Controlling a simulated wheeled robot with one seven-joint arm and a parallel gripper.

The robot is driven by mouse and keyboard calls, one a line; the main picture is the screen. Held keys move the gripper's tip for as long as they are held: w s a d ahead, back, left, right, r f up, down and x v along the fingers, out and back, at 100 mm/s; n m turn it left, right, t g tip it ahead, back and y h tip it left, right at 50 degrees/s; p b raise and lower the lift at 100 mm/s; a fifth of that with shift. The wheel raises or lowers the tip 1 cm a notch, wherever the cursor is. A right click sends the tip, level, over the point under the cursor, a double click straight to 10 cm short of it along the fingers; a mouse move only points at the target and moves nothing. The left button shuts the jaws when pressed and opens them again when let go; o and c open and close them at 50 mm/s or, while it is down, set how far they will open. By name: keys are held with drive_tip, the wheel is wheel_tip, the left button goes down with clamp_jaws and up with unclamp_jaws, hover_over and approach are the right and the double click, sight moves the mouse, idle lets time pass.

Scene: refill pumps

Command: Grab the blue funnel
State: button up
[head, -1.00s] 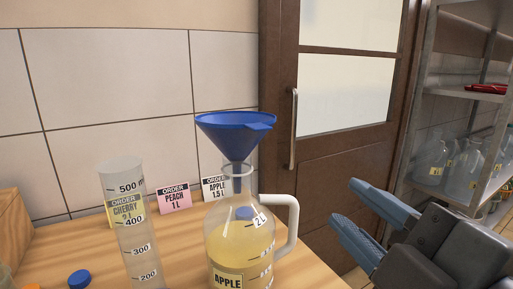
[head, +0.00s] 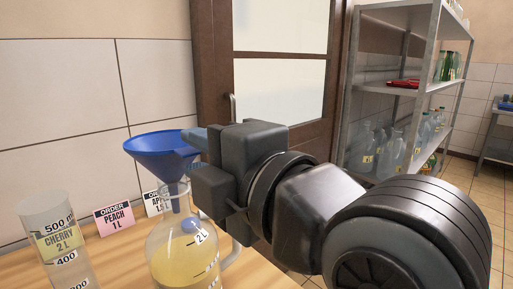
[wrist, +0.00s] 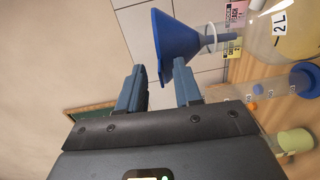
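The blue funnel (head: 163,150) stands upright in the neck of a clear jug (head: 177,252) of yellow liquid marked 2 L. In the wrist view the funnel (wrist: 178,46) appears turned sideways, its spout in the jug's neck. My gripper (wrist: 158,68) is open there, with the near part of the funnel's rim reaching between its two blue-grey fingertips. I cannot tell whether either finger touches it. In the head view my gripper (head: 196,140) is at the funnel's right side, and its body hides part of the jug and handle.
A measuring cylinder (head: 52,235) stands left of the jug on the wooden table (head: 118,262). A pink order card (head: 114,218) and other cards stand behind. A metal shelf (head: 405,90) with bottles is at the right, beyond my arm.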

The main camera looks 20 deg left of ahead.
drive_tip(key=shift+w+a, duration=0.25)
drive_tip(key=shift+a, duration=0.3)
drive_tip(key=shift+c, duration=0.5)
clamp_jaws()
